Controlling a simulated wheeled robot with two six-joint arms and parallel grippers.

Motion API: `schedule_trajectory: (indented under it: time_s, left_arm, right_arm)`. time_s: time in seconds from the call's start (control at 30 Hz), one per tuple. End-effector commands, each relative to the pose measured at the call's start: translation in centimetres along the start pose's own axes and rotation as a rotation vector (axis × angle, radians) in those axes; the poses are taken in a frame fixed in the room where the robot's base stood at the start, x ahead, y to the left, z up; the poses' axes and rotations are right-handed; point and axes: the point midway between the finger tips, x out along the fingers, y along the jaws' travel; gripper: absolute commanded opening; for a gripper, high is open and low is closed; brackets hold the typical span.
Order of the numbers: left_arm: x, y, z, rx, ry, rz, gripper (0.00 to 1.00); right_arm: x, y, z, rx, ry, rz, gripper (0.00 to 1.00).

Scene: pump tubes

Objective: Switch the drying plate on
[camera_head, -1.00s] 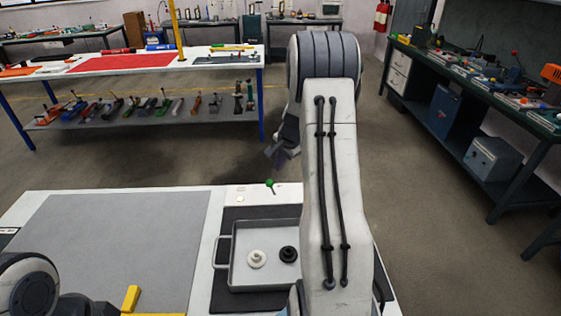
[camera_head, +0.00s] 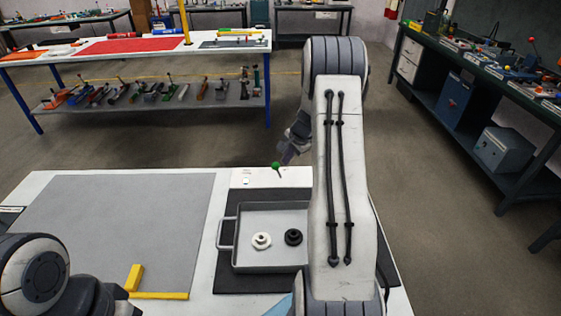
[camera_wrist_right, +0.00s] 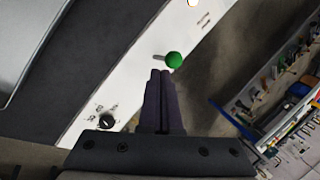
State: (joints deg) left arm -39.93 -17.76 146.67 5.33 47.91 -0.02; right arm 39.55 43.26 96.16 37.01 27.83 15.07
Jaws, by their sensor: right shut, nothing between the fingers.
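The drying plate (camera_head: 227,278) is a dark flat plate with a white control strip (camera_head: 297,177) along its far edge. On the strip stands a small lever with a green ball knob (camera_head: 276,166), which also shows in the wrist view (camera_wrist_right: 175,60). My right gripper (camera_head: 286,158) is shut and empty. In the wrist view its dark fingertips (camera_wrist_right: 160,72) lie just beside the green knob; I cannot tell whether they touch it. The strip also carries a black dial (camera_wrist_right: 106,118) and a small glowing lamp (camera_wrist_right: 193,3). My left gripper is out of view.
A metal tray (camera_head: 228,240) on the plate holds a white part (camera_head: 261,241) and a black part (camera_head: 293,237). A grey mat (camera_head: 120,230) and a yellow angle piece (camera_head: 134,278) lie to the left. My right arm hides the plate's right side.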

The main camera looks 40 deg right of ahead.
Motion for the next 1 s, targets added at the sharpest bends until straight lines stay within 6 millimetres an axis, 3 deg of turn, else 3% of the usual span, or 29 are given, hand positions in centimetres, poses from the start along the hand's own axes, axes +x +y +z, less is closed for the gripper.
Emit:
schedule_trajectory:
  time_s: [0.1, 0.3, 0.73, 1.0]
  left_arm:
    - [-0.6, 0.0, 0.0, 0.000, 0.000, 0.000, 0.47]
    - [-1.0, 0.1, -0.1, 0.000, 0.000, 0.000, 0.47]
    - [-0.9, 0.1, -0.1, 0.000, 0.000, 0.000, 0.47]
    - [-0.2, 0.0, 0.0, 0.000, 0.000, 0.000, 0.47]
  right_arm:
    - [2.0, -0.6, 0.1, -0.002, -0.001, 0.001, 0.00]
    - [3.9, -1.4, 0.1, -0.002, -0.001, 0.001, 0.00]
    - [4.4, -1.6, 0.0, -0.001, 0.000, 0.000, 0.00]
    - [5.8, -2.7, 1.2, -0.001, 0.001, -0.001, 0.00]
